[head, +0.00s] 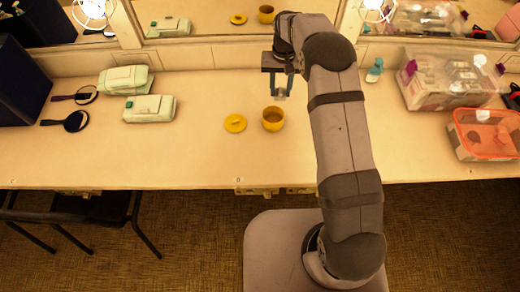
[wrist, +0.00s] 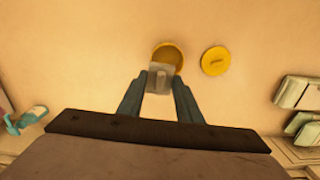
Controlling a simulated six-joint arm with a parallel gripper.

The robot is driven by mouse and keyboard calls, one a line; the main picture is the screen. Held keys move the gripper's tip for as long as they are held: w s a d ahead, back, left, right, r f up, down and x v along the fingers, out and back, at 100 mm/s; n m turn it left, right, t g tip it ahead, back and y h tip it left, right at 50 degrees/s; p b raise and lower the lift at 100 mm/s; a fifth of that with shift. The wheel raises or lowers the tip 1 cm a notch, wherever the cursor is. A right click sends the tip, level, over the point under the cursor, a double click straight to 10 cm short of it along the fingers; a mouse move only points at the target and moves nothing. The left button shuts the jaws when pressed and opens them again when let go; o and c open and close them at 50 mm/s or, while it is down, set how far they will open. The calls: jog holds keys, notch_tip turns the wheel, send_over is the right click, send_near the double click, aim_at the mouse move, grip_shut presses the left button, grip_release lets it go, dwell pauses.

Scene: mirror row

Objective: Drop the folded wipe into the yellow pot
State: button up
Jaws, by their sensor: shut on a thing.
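The yellow pot (head: 273,119) stands uncovered on the counter, and it also shows in the wrist view (wrist: 168,52) just beyond my fingertips. Its yellow lid (head: 235,123) lies flat to its left in the head view, and to its right in the wrist view (wrist: 215,61). My gripper (head: 281,95) is shut on the folded wipe, a small pale grey piece (wrist: 158,77). The wipe is held above the counter, close to the pot, and covers part of its opening in the wrist view. The inside of the pot is partly hidden.
Two pale green wipe packs (head: 149,108) lie left of the lid, with black hand mirrors (head: 76,121) farther left. A clear organizer box (head: 450,80) and an orange-lidded container (head: 487,134) stand at the right. A teal item (head: 375,70) is near the wall mirrors. Counter around the pot is clear.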

jog(key=shift+f, duration=0.1)
jog(key=shift+f+b, duration=1.95)
jog(key=shift+f, duration=1)
jog(key=o, duration=1.2)
jog(key=shift+r, duration=0.2)
jog(key=shift+r+b, duration=1.4)
jog(key=shift+r, duration=2.15)
